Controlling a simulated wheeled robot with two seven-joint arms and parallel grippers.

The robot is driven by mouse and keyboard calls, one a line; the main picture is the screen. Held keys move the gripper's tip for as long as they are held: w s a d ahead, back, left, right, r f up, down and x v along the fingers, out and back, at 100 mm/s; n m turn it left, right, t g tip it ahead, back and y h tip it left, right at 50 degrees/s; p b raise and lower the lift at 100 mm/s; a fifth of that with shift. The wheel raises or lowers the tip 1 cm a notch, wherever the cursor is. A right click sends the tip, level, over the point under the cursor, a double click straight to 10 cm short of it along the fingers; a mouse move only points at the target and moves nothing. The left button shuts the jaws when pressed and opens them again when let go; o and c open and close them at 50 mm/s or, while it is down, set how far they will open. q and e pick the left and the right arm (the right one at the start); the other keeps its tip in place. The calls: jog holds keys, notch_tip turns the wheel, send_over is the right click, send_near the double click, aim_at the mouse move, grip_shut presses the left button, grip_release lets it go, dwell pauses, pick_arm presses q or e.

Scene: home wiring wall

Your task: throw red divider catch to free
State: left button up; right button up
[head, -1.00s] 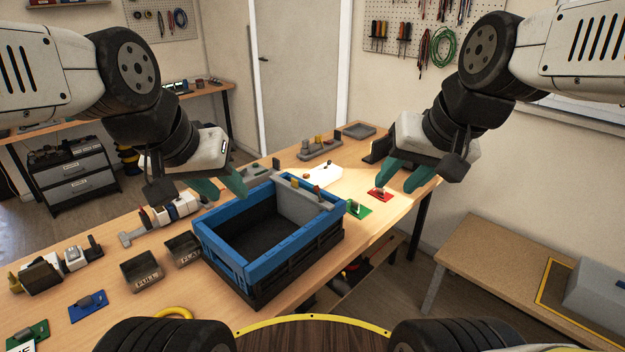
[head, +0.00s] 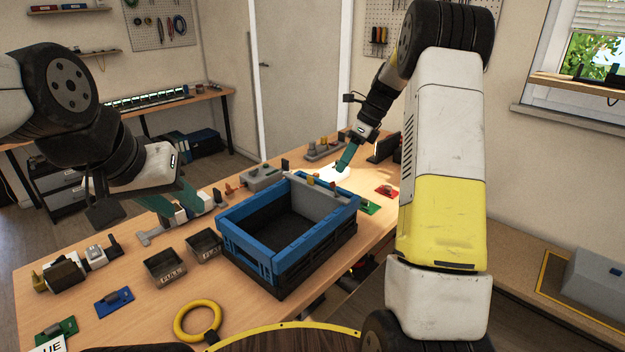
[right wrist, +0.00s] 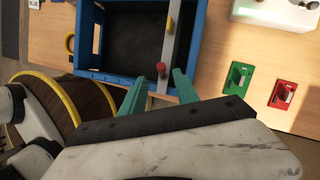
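The blue and black crate (head: 240,235) stands on the workbench with a grey divider (head: 312,202) near its far side. In the right wrist view the divider (right wrist: 174,35) runs along the crate, and a red catch (right wrist: 161,68) stands up at its near end. My right gripper (right wrist: 159,76) is open, with one teal finger on each side of the catch in that view. Contact cannot be told. In the head view my right gripper (head: 345,160) is above the far side of the bench beyond the crate. My left gripper (head: 180,200) is open and empty, left of the crate.
A green plate (head: 368,207) and a red plate (head: 386,190) lie right of the crate. Two dark bins (head: 165,268), a yellow ring (head: 196,320) and a blue plate (head: 114,302) lie to its left and front. A white box (head: 327,174) stands behind.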

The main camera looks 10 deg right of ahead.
aim_at(332, 183)
jog(key=x, duration=0.8)
jog(key=shift+w+f, duration=0.1)
jog(key=shift+f, duration=0.1)
grip_shut()
